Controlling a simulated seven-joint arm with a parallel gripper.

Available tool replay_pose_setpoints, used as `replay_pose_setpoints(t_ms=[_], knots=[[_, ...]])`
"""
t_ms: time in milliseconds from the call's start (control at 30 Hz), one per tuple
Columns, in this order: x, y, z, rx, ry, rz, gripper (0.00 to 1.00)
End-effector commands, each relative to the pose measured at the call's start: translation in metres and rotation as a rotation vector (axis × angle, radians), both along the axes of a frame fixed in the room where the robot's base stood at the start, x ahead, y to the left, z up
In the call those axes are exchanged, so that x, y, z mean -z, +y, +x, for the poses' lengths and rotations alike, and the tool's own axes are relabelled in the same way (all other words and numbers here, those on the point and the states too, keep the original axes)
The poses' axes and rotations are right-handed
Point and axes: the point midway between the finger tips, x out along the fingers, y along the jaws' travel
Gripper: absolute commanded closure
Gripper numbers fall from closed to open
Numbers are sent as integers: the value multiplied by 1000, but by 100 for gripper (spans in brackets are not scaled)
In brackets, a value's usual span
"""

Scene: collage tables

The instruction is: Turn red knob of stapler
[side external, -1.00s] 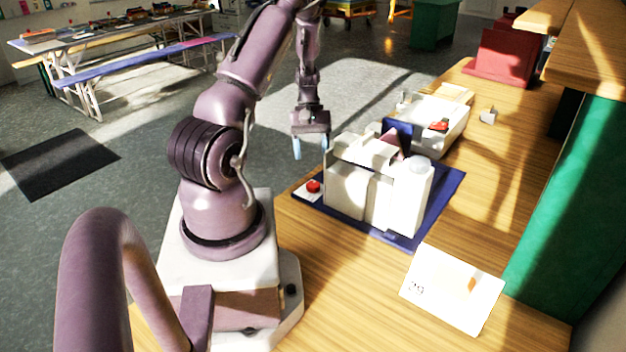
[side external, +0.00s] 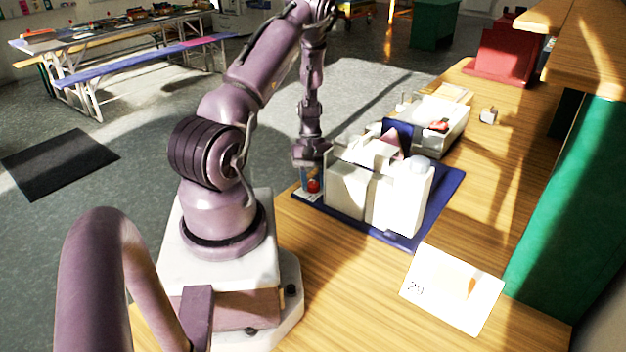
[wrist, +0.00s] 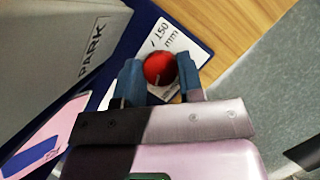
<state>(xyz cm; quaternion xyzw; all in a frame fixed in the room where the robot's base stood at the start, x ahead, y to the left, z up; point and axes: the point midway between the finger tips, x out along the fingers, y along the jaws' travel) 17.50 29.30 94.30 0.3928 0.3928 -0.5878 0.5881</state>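The stapler is a pale blocky machine (side external: 347,190) on a dark blue base (side external: 440,205), on the wooden table. Its round red knob (side external: 313,186) sits at the base's near left corner, on a white label. In the wrist view, the knob (wrist: 160,69) shows between and slightly beyond my two blue fingertips, beside a label reading "150 mm". My gripper (wrist: 159,75) is open, pointing down, with one finger on each side of the knob. I cannot tell whether either finger touches it. In the side view, my gripper (side external: 311,178) partly overlaps the knob.
A white card (side external: 452,288) lies on the table at front right. A white tray (side external: 455,120) stands behind the machine. A green panel (side external: 575,200) borders the right.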

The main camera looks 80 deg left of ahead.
Motion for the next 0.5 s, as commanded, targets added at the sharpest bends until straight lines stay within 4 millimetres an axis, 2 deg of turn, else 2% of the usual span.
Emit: replay_pose_setpoints(t_ms=[167,400,500], knots=[[0,0,0,38,0,1,88],[-1,0,2,356,0,1,88],[-1,0,2,416,0,0,88]])
